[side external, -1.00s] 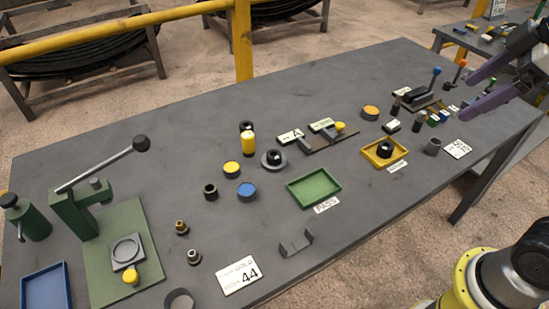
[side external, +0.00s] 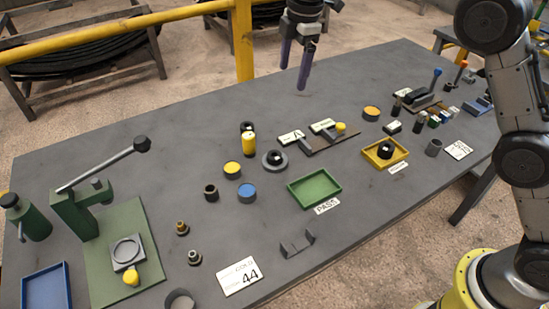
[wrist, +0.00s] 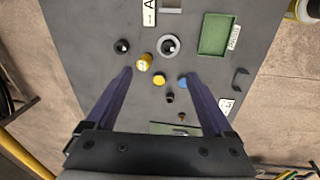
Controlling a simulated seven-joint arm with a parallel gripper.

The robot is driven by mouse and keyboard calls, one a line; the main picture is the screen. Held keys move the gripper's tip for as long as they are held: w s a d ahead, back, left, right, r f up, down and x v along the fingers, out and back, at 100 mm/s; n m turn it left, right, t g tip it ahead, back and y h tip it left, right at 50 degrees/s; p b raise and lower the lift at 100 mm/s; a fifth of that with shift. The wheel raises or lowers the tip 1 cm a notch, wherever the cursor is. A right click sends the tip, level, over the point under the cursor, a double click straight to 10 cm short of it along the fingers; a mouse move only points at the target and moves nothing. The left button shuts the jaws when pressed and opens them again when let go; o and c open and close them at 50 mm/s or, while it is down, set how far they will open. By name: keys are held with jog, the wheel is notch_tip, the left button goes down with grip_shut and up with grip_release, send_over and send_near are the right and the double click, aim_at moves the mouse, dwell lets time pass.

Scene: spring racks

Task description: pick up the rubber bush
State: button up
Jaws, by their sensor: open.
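Several black ring-like parts could be the rubber bush, and I cannot tell for certain which it is. One small black ring (side external: 211,193) stands by the yellow and blue caps; it also shows in the wrist view (wrist: 169,98). Another black ring (side external: 246,126) is partly hidden behind a yellow cylinder and shows clear in the wrist view (wrist: 122,46). A third black ring (side external: 385,150) sits in the yellow tray (side external: 369,154). My gripper (side external: 294,76) is open and empty, high above the table's far side. Its fingers point down, and nothing is between them.
A green tray (side external: 291,187), a grey flanged ring (side external: 274,167), a yellow cylinder (side external: 249,147), a yellow cap (side external: 232,167) and a blue cap (side external: 246,191) stand mid-table. A green lever press (side external: 72,215) rises at left.

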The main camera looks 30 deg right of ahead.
jog(key=g, duration=0.1)
send_near(274, 151)
jog(key=f, duration=0.1)
jog(key=a+f, duration=0.1)
jog(key=shift+s+f+n+g, duration=0.3)
jog(key=shift+s+n+g, duration=0.05)
jog(key=shift+n+g, duration=0.05)
jog(key=shift+f, duration=3.15)
jog(key=shift+w, duration=0.1)
grip_shut()
jog(key=shift+r, duration=0.1)
